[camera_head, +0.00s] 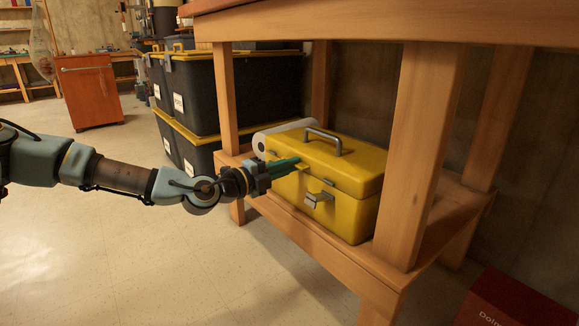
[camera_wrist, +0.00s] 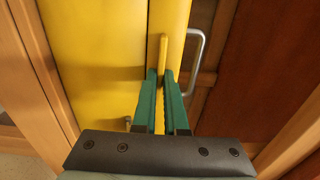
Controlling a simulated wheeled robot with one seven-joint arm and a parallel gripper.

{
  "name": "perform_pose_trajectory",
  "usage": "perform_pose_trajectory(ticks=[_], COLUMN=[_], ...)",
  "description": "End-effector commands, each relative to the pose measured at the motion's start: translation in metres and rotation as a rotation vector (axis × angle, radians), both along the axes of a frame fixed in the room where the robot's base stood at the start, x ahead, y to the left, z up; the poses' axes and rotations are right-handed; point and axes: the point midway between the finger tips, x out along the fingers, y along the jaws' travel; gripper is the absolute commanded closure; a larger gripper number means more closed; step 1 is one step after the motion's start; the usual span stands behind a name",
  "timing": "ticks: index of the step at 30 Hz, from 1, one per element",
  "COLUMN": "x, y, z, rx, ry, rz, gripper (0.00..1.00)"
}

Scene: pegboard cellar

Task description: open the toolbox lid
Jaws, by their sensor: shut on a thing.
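The yellow toolbox (camera_head: 345,215) stands on the lower shelf of a wooden workbench, with its lid (camera_head: 345,165) down. A grey carrying handle (camera_head: 323,137) is on top and a metal latch (camera_head: 319,197) is on the front. My gripper (camera_head: 298,163) reaches in from the left to the lid's front edge. In the wrist view its green fingers (camera_wrist: 164,80) are closed around a thin yellow tab (camera_wrist: 163,52) that sticks out at the lid edge. The toolbox body (camera_wrist: 90,60) fills the left of that view, and the handle (camera_wrist: 197,45) shows at the right.
A bench leg (camera_head: 425,150) stands right in front of the toolbox's right end. The bench top (camera_head: 400,22) hangs over it. A white roll (camera_head: 285,134) lies behind its left end. Black bins with yellow lids (camera_head: 200,95) stand at the left. The floor in front is clear.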

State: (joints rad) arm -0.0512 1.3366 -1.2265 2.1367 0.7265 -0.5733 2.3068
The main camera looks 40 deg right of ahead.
Motion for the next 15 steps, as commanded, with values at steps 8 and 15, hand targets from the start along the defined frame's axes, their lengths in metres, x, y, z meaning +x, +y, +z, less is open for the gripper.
perform_pose_trajectory(ticks=[8,15], x=[0.0,0.0], y=[0.0,-0.001], z=[0.001,0.016], rx=[0.004,0.046], ry=[0.0,-0.008], rz=[0.0,-0.001], gripper=[1.0,1.0])
